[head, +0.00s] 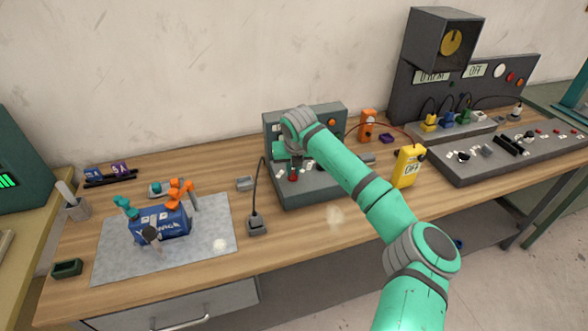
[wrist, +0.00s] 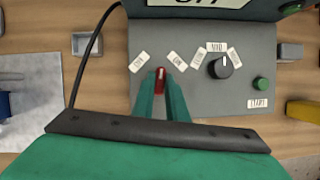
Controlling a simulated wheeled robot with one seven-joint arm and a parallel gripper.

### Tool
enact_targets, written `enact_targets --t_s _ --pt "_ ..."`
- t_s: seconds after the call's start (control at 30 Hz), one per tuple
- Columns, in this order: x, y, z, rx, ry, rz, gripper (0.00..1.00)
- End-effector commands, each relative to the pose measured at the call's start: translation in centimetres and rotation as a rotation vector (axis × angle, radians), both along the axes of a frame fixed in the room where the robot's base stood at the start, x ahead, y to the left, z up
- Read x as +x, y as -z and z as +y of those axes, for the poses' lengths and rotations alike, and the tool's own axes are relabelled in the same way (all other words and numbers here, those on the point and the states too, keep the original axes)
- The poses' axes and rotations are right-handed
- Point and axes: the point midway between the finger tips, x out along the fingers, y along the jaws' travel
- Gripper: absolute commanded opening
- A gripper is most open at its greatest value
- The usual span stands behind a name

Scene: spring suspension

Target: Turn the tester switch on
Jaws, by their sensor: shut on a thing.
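The tester (head: 318,190) is a grey bench unit near the middle of the table, with its panel facing up in the wrist view (wrist: 215,100). A display (wrist: 200,5) at the top edge there is cut off and seems to read OFF. The small red switch lever (wrist: 160,72) stands between two white labels, too small to read surely. My gripper (wrist: 161,80) is shut on the red lever, one green finger on each side. In the head view, my gripper (head: 291,165) is over the tester's left part, partly hidden by my arm.
A black knob (wrist: 220,66) and a green button (wrist: 262,84) are to the right on the panel. A black cable (wrist: 88,50) runs at left. A yellow meter (head: 408,166) stands right of the tester. A grey mat (head: 115,255) with a blue block (head: 160,223) lies left.

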Motion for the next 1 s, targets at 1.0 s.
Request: enact_targets --t_s 1.0 --pt "0.12 -0.11 0.45 0.002 0.633 -0.001 0.00"
